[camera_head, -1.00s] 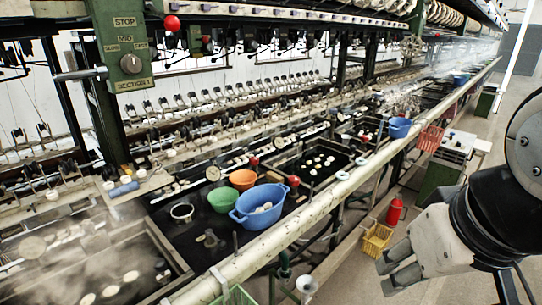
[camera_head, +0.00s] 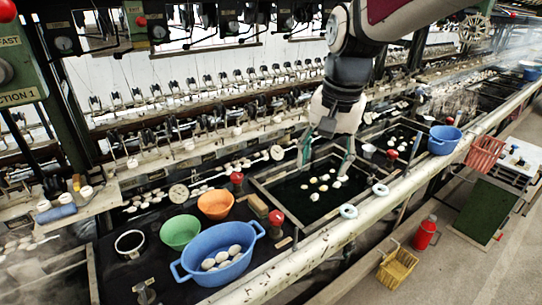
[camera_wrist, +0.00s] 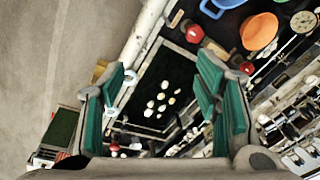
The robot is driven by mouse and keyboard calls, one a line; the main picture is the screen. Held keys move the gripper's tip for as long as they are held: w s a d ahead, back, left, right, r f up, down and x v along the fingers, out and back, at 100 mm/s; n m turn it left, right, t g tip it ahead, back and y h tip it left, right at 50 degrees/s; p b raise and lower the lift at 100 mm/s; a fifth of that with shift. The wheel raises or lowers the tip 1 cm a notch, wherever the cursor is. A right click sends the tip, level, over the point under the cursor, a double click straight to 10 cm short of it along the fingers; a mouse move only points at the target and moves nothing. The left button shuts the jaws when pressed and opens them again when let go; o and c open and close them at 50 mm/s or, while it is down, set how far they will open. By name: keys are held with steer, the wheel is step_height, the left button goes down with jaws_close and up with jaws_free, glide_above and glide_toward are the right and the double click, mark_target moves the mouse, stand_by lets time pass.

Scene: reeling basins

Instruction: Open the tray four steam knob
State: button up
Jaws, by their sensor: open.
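Red round knobs stand around the tray line in the head view: one (camera_head: 276,217) on the front edge, one (camera_head: 237,178) behind it, and one (camera_head: 391,155) to the right, past my gripper. I cannot tell which belongs to tray four. My gripper (camera_head: 325,158) points down over a dark water tray (camera_head: 259,187) holding several white cocoons, open and empty, touching no knob. In the wrist view my gripper's green-padded fingers (camera_wrist: 163,75) are spread apart above the cocoons. Two red knobs (camera_wrist: 194,33) (camera_wrist: 246,67) show toward the upper right there.
Blue (camera_head: 219,254), green (camera_head: 180,232) and orange (camera_head: 215,204) bowls stand left of the tray. A pale pipe (camera_head: 330,235) runs along the front. A blue basin (camera_head: 444,139) and red basket (camera_head: 486,153) are at right. A yellow crate (camera_head: 397,267) and red canister (camera_head: 426,233) stand on the floor.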

steer(key=w+a+f+m, duration=0.1)
steer(key=w+a+f, duration=0.3)
steer(key=w, duration=0.2)
steer(key=m+g, duration=0.2)
glide_above(277, 215)
step_height(277, 215, down, 7)
steer(key=shift+h, duration=0.3)
step_height(277, 215, down, 14)
steer(key=shift+a+f+p, duration=0.1)
steer(key=shift+p, duration=1.05)
steer(key=c, duration=1.1)
